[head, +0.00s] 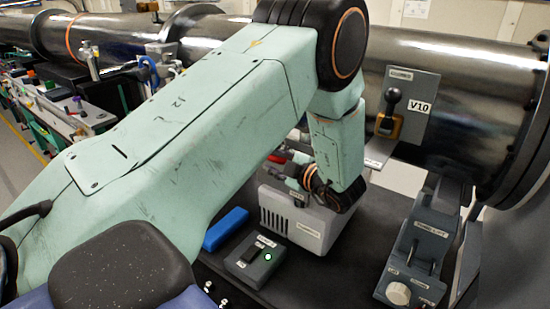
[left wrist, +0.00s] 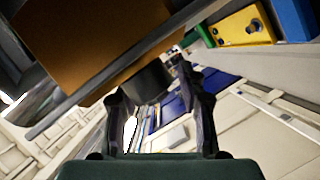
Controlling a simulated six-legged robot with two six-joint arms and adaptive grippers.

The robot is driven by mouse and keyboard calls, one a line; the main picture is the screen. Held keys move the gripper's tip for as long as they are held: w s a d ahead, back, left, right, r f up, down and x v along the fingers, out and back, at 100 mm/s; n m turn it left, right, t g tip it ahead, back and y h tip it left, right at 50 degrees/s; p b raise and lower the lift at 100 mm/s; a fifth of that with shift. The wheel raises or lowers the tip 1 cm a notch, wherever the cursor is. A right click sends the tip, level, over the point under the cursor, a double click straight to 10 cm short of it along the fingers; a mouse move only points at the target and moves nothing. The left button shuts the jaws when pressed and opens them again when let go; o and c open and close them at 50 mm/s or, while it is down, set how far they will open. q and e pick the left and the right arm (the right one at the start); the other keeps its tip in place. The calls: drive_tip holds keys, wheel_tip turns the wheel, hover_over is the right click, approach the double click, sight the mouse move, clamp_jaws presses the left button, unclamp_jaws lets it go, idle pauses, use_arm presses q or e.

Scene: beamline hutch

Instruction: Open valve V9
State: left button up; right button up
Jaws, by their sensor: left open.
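No label V9 is readable; my left arm covers much of the middle of the head view. A valve marked V10 (head: 419,106), with a black knob on an orange-brown body, is on a grey plate at the right. My left gripper (head: 283,172) is small and partly hidden behind the arm, pointing left above the grey box. In the left wrist view the left gripper (left wrist: 156,88) is open. A dark cylindrical part (left wrist: 147,83) shows between or just beyond its fingertips, below an orange-brown block (left wrist: 90,40). I cannot tell whether they touch.
A steel beam pipe (head: 455,75) runs across the back. A grey vented box (head: 305,222), a blue block (head: 226,229), a small switch box (head: 255,260) and a lever unit (head: 418,245) stand on the dark bench. A cluttered bench (head: 60,110) is at the left.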

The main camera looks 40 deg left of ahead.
use_arm(q)
drive_tip(key=shift+w+a, duration=0.15)
drive_tip(key=shift+a, duration=0.2)
drive_tip(key=shift+s+a, duration=0.25)
drive_tip(key=shift+a, duration=0.1)
drive_tip(key=shift+w+d+f, duration=0.1)
drive_tip(key=shift+w+d, duration=0.15)
drive_tip(key=shift+d, duration=0.05)
drive_tip(key=c, duration=0.4)
drive_tip(key=shift+s+a, duration=0.1)
clamp_jaws()
